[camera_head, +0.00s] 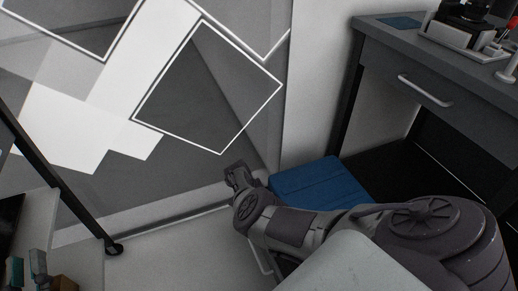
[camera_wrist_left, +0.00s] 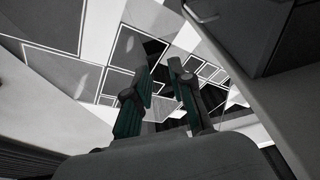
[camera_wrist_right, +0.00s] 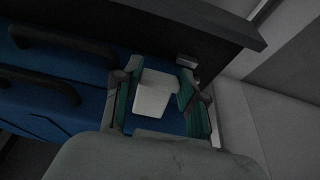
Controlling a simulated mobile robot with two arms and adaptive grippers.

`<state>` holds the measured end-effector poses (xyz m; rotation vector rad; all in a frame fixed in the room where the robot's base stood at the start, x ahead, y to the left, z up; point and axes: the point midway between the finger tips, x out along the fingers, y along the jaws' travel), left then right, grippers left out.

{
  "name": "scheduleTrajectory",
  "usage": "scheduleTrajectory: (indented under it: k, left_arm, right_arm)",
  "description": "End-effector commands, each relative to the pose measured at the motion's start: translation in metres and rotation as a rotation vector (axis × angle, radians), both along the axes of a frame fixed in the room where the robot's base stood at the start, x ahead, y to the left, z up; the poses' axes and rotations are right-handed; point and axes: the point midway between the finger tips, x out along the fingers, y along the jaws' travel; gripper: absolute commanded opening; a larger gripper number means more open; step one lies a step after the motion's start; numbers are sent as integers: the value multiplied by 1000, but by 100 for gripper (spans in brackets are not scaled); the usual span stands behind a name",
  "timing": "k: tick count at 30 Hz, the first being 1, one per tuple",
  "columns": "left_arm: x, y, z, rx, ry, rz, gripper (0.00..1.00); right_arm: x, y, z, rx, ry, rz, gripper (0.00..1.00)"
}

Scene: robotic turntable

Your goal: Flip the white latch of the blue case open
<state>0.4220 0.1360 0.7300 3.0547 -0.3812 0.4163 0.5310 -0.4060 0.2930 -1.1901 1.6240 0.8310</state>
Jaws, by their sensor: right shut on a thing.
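The blue case (camera_head: 318,184) stands low by the wall, partly hidden behind my right arm in the head view. In the right wrist view, the blue case (camera_wrist_right: 92,72) shows black handles and a white latch (camera_wrist_right: 152,94). My right gripper (camera_wrist_right: 160,68) has its fingers on both sides of the white latch and is shut on it. The latch's hinge side and its exact angle are hard to tell. My left gripper (camera_head: 27,268) is at the lower left of the head view, far from the case. In the left wrist view, the left gripper (camera_wrist_left: 159,66) is open and empty.
A grey desk (camera_head: 440,88) with a drawer and equipment stands at the upper right. A dark bar (camera_wrist_right: 170,25) runs along the case's far edge in the right wrist view. A patterned wall panel (camera_head: 210,90) stands behind. A black-framed stand (camera_head: 60,185) is at left.

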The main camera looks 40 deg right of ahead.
Motion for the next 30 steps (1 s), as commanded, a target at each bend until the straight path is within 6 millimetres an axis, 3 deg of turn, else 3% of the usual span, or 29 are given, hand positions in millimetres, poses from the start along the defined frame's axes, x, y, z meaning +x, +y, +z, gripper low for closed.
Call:
scheduleTrajectory:
  k: [6,12,18,30]
  left_arm:
    - [3,7,-47,74,282,17,22]
    - [-3,12,-75,115,441,27,22]
    - [-7,15,-88,131,511,31,22]
    - [-7,15,-90,134,521,32,22]
  right_arm:
    - [-1,1,4,58,-17,-2,6]
    - [-1,2,5,86,-26,0,6]
    - [-1,2,5,100,-30,0,6]
    - [-1,2,4,102,-30,0,6]
